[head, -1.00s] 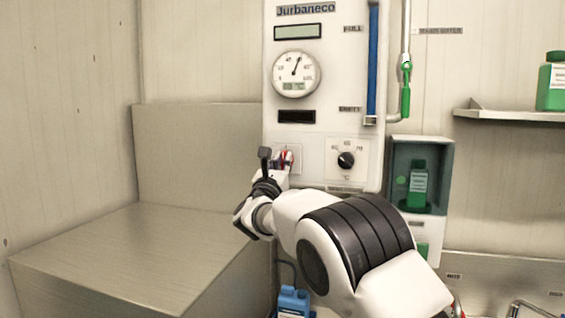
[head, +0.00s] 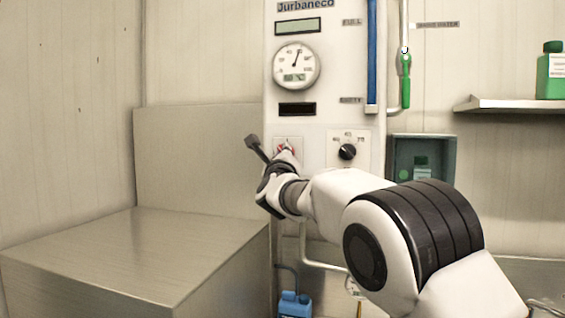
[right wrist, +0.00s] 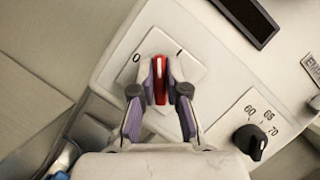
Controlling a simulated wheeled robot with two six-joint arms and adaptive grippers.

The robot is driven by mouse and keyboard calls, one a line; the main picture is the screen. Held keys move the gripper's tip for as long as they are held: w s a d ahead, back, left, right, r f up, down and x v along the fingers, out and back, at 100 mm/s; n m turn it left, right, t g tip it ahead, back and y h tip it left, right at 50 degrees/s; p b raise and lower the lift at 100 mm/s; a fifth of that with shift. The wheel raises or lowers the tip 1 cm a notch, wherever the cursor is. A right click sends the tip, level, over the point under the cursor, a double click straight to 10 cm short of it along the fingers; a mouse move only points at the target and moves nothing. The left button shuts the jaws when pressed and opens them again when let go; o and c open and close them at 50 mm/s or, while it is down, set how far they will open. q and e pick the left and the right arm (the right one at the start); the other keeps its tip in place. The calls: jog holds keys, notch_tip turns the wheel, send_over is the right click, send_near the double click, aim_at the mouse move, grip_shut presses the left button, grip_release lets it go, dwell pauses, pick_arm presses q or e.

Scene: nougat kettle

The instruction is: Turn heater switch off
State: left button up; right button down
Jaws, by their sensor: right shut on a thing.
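The heater switch is a red rotary knob (right wrist: 160,80) on a pale square plate (right wrist: 181,53) marked 0 and I. In the right wrist view the fingertips of my right gripper (right wrist: 159,92) stand on both sides of the red knob and are shut on it. In the head view the right gripper (head: 281,160) is at the switch plate on the white panel, and my wrist hides much of the knob. The left gripper is not in view.
A black temperature dial (head: 347,152) sits right of the switch and shows in the right wrist view (right wrist: 250,141). A round gauge (head: 296,65) is above. A steel box (head: 135,255) stands at left. A blue bottle (head: 294,304) stands below the panel.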

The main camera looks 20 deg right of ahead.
jog(key=shift+n+g+y+p, duration=0.5)
jog(key=shift+n+p, duration=0.95)
jog(key=shift+n, duration=0.4)
jog(key=shift+n+g+y+p, duration=0.35)
jog(key=shift+n+y+p, duration=0.2)
jog(key=shift+n+p, duration=1.15)
jog(key=shift+n+g+y+p, duration=0.5)
jog(key=shift+n+p, duration=0.75)
jog(key=shift+n, duration=0.8)
jog(key=shift+f, duration=0.1)
jog(key=c, duration=1.2)
grip_release()
jog(key=shift+w+d, duration=0.1)
jog(key=shift+d, duration=0.1)
